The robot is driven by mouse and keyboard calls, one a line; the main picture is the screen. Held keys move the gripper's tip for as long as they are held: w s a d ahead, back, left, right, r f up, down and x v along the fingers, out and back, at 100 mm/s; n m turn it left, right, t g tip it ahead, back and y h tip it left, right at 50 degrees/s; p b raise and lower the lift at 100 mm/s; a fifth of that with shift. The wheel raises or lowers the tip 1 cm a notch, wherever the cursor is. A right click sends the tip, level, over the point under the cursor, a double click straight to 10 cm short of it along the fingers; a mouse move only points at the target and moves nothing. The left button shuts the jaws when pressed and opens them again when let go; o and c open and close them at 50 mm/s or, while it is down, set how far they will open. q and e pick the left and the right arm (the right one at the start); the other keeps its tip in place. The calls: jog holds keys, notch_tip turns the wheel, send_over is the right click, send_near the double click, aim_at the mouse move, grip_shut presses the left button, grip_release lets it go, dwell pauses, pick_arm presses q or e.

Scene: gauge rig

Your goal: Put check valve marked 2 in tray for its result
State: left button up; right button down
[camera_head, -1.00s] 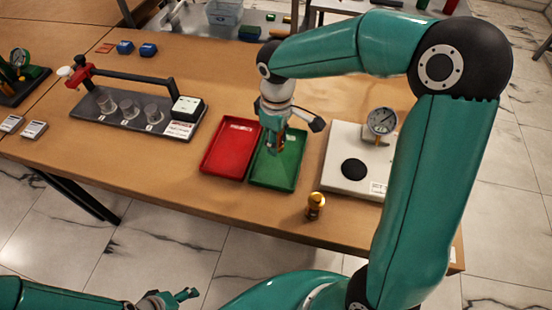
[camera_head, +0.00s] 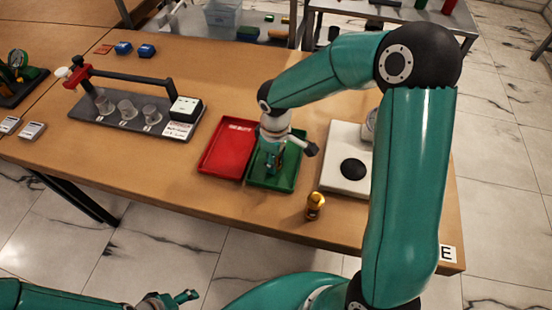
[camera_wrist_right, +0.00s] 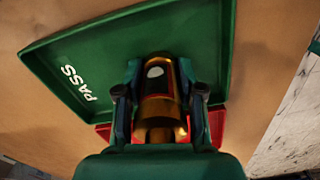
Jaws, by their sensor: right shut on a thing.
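My right gripper (camera_head: 270,165) is shut on a brass check valve (camera_wrist_right: 158,85) and holds it at the green tray (camera_head: 290,184). In the right wrist view the valve sits between the two fingers (camera_wrist_right: 160,98), with a white spot on it; no number is legible. The green tray (camera_wrist_right: 130,42) reads PASS there. I cannot tell whether the valve touches its floor. The red tray (camera_head: 222,150) stands directly left of the green one. A second brass valve (camera_head: 315,206) stands near the table's front edge. My left gripper (camera_head: 172,299) is low at the left, away from the table.
A white plate with a black disc (camera_head: 353,169) lies right of the green tray; its gauge is mostly hidden by my right arm. A dark rig with several clear cups (camera_head: 127,110) and a red-ended bar stands left. Bare table lies in front of the trays.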

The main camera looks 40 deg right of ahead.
jog(key=c, duration=0.7)
grip_release()
jog(key=shift+r, duration=0.15)
notch_tip(320, 180, up, 12)
jog(key=shift+f+p, duration=0.1)
jog(key=shift+p, duration=0.5)
